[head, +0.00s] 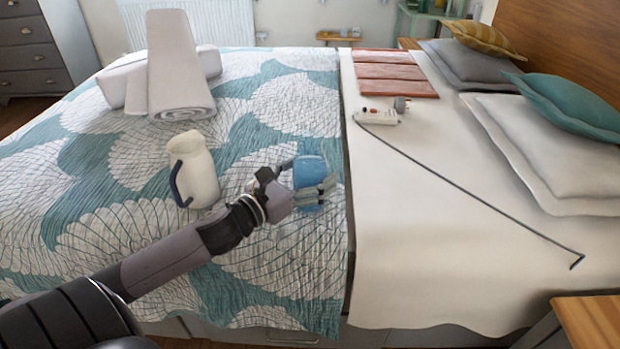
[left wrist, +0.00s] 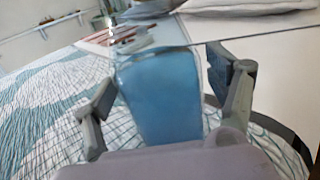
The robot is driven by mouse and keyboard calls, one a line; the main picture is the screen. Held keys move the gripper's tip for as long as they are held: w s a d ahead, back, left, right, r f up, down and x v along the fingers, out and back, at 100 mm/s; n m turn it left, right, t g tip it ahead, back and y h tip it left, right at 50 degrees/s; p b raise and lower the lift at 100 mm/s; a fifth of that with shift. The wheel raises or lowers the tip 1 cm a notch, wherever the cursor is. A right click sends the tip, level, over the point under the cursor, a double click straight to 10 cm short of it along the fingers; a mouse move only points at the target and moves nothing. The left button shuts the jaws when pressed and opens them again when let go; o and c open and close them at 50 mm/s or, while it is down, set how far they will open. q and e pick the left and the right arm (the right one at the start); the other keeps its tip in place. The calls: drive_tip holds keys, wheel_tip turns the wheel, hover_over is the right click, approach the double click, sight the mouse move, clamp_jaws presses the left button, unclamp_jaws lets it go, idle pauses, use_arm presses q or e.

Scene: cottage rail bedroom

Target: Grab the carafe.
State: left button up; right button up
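A blue, smooth-sided vessel (head: 310,170) is between the left gripper's fingers. In the left wrist view the blue vessel (left wrist: 158,100) fills the space between the spread fingers of the left gripper (left wrist: 162,82), with a small gap showing on each side. I cannot tell which of the two is the carafe. The blue vessel's base is partly hidden by the gripper. My right gripper is not in view.
Rolled and folded white towels (head: 178,75) lie behind the jug. A white power strip (head: 377,117) with a long dark cord lies on the pale sheet (head: 430,240), near folded red cloths (head: 392,75). Pillows (head: 560,155) are at the right. Much of the sheet is clear.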

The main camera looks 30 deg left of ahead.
sight(310, 133)
use_arm(q)
drive_tip(key=c, duration=1.6)
drive_tip(key=shift+r, duration=0.1)
drive_tip(key=shift+c, duration=0.5)
drive_tip(key=shift+r, duration=0.15)
drive_tip(key=shift+r+p, duration=0.55)
drive_tip(key=shift+r, duration=1.15)
wheel_tip(310, 133, up, 6)
drive_tip(key=shift+f+p, duration=0.1)
drive_tip(key=shift+p, duration=1)
wheel_tip(310, 133, up, 10)
drive_tip(key=p, duration=0.3)
drive_tip(key=shift+r+p, duration=0.2)
drive_tip(key=shift+p, duration=0.1)
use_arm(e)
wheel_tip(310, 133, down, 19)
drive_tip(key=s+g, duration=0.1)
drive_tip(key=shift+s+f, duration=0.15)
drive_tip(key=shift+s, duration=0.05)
